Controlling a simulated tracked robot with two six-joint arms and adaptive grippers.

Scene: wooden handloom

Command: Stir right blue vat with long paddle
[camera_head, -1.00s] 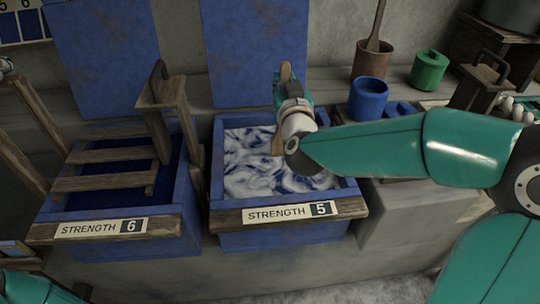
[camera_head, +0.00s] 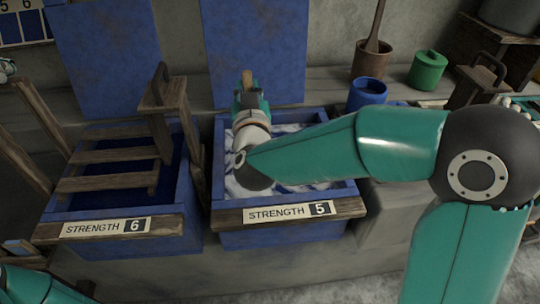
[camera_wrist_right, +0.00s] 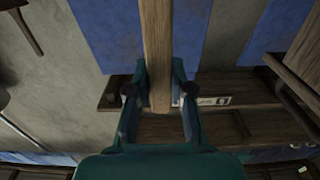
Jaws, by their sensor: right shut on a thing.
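My right gripper (camera_head: 249,98) is over the left back part of this vat. It is shut on the wooden paddle (camera_head: 247,77), whose top end sticks up above the fingers. In the right wrist view, the paddle's flat shaft (camera_wrist_right: 157,45) runs between the two fingers of my right gripper (camera_wrist_right: 155,93). The paddle's lower end is hidden behind my arm. My left gripper does not show; only a piece of my left arm is at the bottom left.
A second blue vat (camera_head: 115,250), labelled "STRENGTH 6", stands left with a wooden slatted rack (camera_head: 115,168) over it. On the ledge at right are a blue pot (camera_head: 367,95), a brown pot (camera_head: 371,60) and a green lidded jar (camera_head: 428,70).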

